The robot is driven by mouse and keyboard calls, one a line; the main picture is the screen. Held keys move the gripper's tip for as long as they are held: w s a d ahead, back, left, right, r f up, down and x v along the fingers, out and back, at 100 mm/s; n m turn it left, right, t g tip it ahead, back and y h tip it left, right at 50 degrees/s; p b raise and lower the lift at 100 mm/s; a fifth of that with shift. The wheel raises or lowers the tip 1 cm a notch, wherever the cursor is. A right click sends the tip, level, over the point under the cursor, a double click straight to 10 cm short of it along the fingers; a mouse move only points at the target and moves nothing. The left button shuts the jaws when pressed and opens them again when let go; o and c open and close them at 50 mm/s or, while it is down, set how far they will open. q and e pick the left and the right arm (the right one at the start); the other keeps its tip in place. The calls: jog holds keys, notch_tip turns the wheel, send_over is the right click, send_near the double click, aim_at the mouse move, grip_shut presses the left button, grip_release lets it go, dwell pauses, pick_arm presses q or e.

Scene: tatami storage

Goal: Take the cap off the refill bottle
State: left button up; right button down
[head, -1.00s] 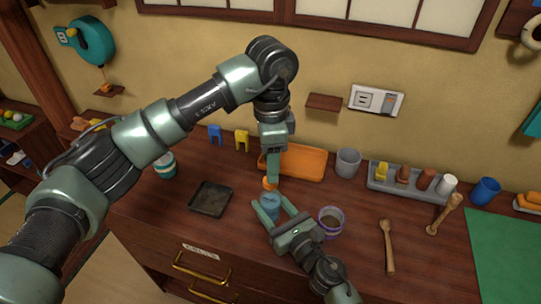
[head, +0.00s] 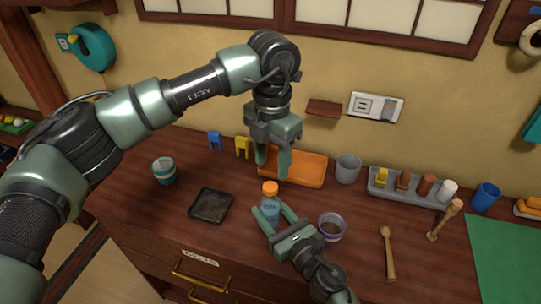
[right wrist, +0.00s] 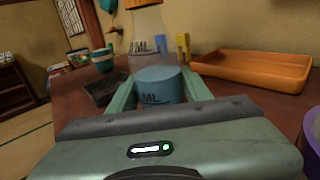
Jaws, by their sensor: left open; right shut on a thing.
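The refill bottle (head: 271,209) stands upright on the wooden counter, blue with a clear upper part. Its orange cap (head: 270,187) sits on top of it. My right gripper (head: 273,214) is shut on the bottle's body, one finger on each side. In the right wrist view the bottle's blue lower body (right wrist: 160,86) is between the fingers, and its clear upper part rises to the top edge. My left gripper (head: 273,168) is open and empty, fingers pointing down, just above and behind the cap in the head view.
An orange tray (head: 310,170) lies behind the bottle. A dark square tray (head: 210,205) is to the left, and a purple-rimmed cup (head: 331,226) is close on the right. A grey cup (head: 348,165) and a rack (head: 405,187) stand further right.

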aim_at(270, 186)
pick_arm(q)
jog(key=m, duration=0.7)
jog(key=shift+a+r, duration=0.1)
jog(key=shift+r, duration=0.2)
jog(key=m, duration=0.5)
jog(key=shift+r+m, duration=0.2)
jog(key=shift+m, duration=0.1)
jog(key=shift+f, duration=4)
grip_shut()
jog(key=n, duration=0.6)
jog(key=shift+r, duration=0.2)
jog(key=shift+r, duration=0.95)
